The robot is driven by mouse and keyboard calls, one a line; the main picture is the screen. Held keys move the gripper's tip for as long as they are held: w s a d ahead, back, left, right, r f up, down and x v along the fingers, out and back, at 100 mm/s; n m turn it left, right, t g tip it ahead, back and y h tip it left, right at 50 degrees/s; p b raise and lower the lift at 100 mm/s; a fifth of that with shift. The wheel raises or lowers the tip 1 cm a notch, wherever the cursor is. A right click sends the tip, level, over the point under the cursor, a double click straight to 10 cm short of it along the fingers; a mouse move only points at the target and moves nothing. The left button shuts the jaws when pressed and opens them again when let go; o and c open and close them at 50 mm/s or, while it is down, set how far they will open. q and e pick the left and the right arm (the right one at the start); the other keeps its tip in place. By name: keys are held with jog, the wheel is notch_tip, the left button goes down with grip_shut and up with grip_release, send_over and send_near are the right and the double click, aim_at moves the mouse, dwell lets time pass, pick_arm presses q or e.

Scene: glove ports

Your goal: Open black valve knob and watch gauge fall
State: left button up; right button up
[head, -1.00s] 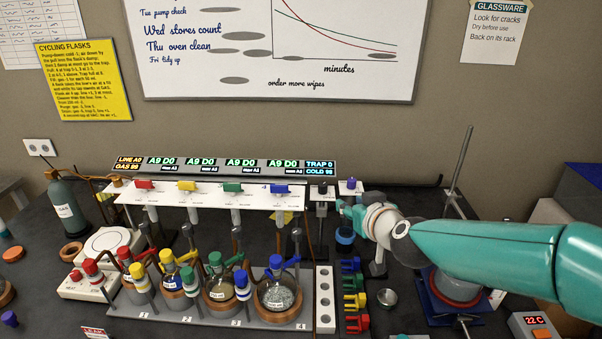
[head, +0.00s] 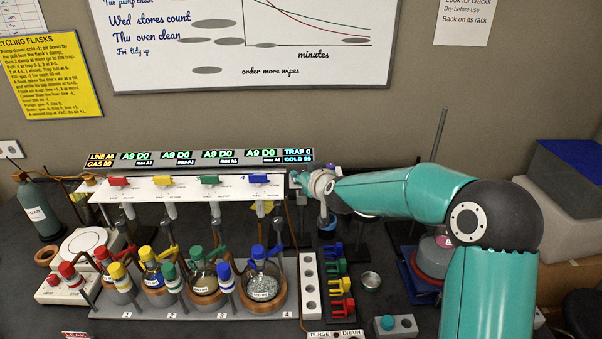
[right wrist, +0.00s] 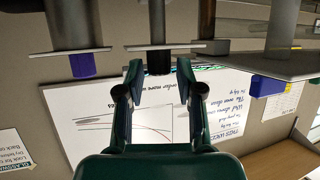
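The black valve knob (right wrist: 160,62) shows in the right wrist view on its grey stem and thin plate, which appear upside down. It lies between and just beyond the tips of my right gripper (right wrist: 160,78). The fingers are apart, with gaps visible beside the knob. In the head view my right gripper (head: 300,179) is at the right end of the white valve rail and hides the knob. The readout strip (head: 200,158) shows LINE A0, GAS 99, several A9 D0 panels, TRAP 0 and COLD 99. My left gripper is not in view.
A purple knob (right wrist: 82,65) is left of the black one in the right wrist view; a blue knob (right wrist: 270,86) is to its right. Flasks with coloured stoppers stand on a grey rack (head: 200,309) in front. Coloured clips (head: 340,284) are below my right arm.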

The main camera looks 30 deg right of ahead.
jog(key=shift+x, duration=1.35)
jog(key=shift+r, duration=0.1)
jog(key=shift+c, duration=0.3)
grip_shut()
jog(key=shift+a, duration=0.1)
jog(key=shift+m+h+p, duration=0.35)
jog(key=shift+m+h, duration=0.15)
jog(key=shift+h, duration=0.1)
jog(key=shift+m+g+h+p, duration=0.45)
jog(key=shift+m+g+h, duration=0.15)
jog(key=shift+m+h, duration=0.4)
jog(key=shift+m+g+h, duration=0.8)
jog(key=shift+m+h, duration=0.5)
jog(key=shift+h, duration=0.1)
